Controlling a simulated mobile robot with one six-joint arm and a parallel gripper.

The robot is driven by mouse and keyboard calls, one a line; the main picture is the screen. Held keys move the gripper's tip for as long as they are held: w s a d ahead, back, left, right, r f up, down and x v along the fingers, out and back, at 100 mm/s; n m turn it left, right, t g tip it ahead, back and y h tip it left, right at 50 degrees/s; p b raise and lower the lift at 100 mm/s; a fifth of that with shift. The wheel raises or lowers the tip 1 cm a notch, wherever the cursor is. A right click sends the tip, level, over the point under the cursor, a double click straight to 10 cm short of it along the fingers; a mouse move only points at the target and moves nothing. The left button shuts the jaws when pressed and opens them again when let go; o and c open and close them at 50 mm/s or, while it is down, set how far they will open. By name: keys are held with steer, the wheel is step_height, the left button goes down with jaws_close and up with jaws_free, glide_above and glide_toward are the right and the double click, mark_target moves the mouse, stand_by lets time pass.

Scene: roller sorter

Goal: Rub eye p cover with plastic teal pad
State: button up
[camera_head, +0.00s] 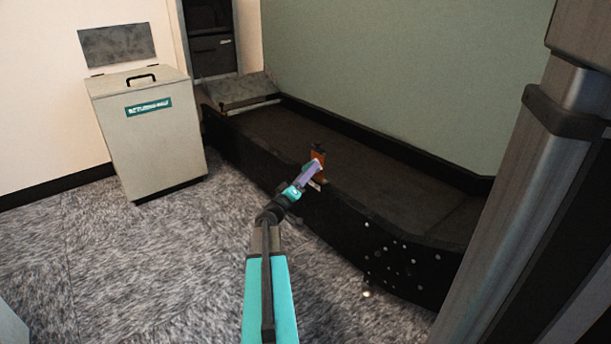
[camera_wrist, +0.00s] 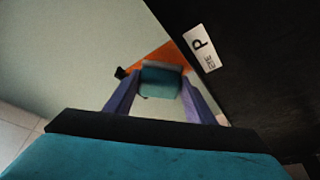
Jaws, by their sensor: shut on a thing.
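My gripper (camera_head: 311,171) reaches out to the near edge of the black sorter, with its purple fingers at an orange part (camera_head: 320,157) on that edge. In the wrist view my gripper (camera_wrist: 162,86) is shut on the teal pad (camera_wrist: 160,78). The orange part, seemingly the eye P cover (camera_wrist: 168,52), shows just behind the pad. The pad hides much of it, and I cannot tell whether they touch. A white label with a "P" (camera_wrist: 201,48) is on the black surface to the right. The pad cannot be made out in the head view.
The black sorter trough (camera_head: 350,165) runs along the green wall (camera_head: 400,80). A beige lidded bin (camera_head: 150,140) stands on the left, with a grey panel (camera_head: 118,45) above it. Grey carpet (camera_head: 150,260) in front is clear.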

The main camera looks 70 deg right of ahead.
mark_target(302, 169)
steer(key=shift+s, duration=0.1)
steer(key=shift+s+a, duration=0.4)
steer(key=shift+s, duration=0.35)
steer(key=shift+s+a, duration=0.35)
steer(key=shift+s, duration=0.35)
steer(key=shift+w, duration=0.1)
steer(key=shift+w+d, duration=0.45)
steer(key=shift+w, duration=0.25)
steer(key=shift+w+d, duration=0.4)
steer(key=shift+w, duration=0.3)
steer(key=shift+w, duration=0.1)
steer(key=shift+w+d, duration=1.05)
steer(key=shift+w, duration=0.15)
